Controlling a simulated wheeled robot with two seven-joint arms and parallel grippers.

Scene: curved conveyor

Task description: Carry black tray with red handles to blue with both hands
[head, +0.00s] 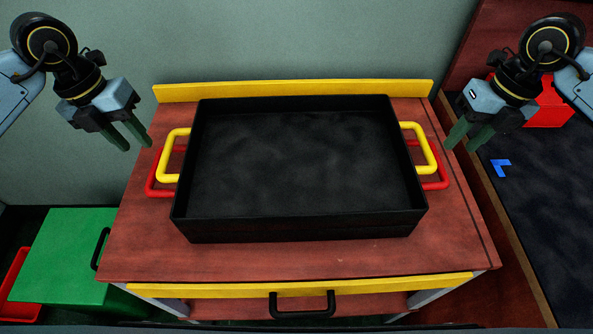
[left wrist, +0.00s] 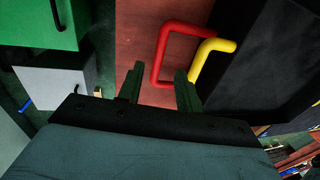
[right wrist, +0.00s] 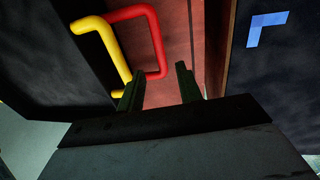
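Two black trays are stacked on a reddish table. The upper tray (head: 300,216) is empty and has yellow handles (head: 164,156). The lower tray has red handles (head: 150,181); its body is almost entirely hidden beneath the upper one. My left gripper (head: 137,146) is open and empty, above and beside the left handles. Its wrist view shows the red handle (left wrist: 159,58) and yellow handle ahead of the fingers. My right gripper (head: 461,147) is open and empty beside the right handles. Its wrist view shows the right red handle (right wrist: 156,45). A blue corner mark (head: 500,167) lies on the dark surface at right.
The table (head: 130,250) has yellow raised edges at back and front. A dark belt-like surface (head: 560,230) with a wooden edge is at right, with a red box (head: 548,106) at its back. A green box (head: 62,255) with a black handle stands low at left.

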